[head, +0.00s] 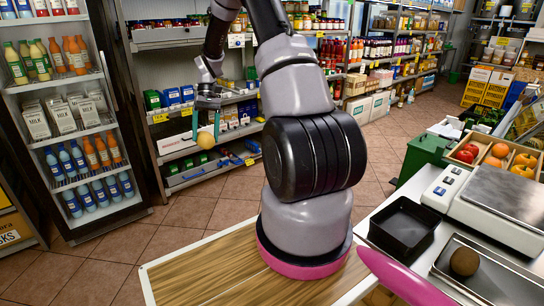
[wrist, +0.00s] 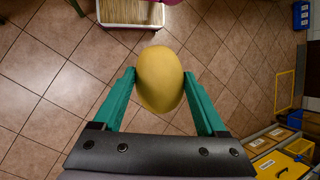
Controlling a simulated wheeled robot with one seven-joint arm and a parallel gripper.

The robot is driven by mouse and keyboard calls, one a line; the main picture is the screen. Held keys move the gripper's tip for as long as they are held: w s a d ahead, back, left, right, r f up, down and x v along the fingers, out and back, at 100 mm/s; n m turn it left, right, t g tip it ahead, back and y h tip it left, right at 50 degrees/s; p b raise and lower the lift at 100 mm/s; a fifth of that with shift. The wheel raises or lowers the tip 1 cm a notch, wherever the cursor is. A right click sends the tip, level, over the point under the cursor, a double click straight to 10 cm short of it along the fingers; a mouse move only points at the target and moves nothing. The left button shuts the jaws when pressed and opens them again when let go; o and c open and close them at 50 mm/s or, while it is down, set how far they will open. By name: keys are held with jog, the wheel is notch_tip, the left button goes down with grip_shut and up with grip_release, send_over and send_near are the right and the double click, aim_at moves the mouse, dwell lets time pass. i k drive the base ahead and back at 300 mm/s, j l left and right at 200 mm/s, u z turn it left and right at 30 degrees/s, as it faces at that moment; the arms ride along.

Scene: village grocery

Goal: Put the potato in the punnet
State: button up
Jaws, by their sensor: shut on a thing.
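My gripper (head: 207,124) is raised in front of the shelves in the head view, with its fingers pointing down. It is shut on a yellow, rounded potato (head: 205,140). In the wrist view, the potato (wrist: 160,78) sits between the two green fingers of my gripper (wrist: 159,84), its far end sticking out past the tips, with floor tiles far below. A black, square, open container (head: 402,228), which looks like the punnet, stands on the counter at the right, well apart from my gripper. It looks empty.
Right of the black container are a scale (head: 490,190) and a metal tray (head: 480,268) holding a brown round item (head: 465,262). A pink object (head: 400,278) lies in front. A wooden crate (head: 492,150) of produce is behind. The wooden counter (head: 215,270) is bare at left.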

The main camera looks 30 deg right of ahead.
aim_at(403, 232)
jog(key=i, duration=1.8)
jog(key=i+z, duration=0.2)
jog(key=z, duration=0.25)
jog(key=i+z, duration=0.15)
jog(key=z, duration=0.3)
jog(key=i+j+z, duration=0.15)
jog(key=z, duration=3.55)
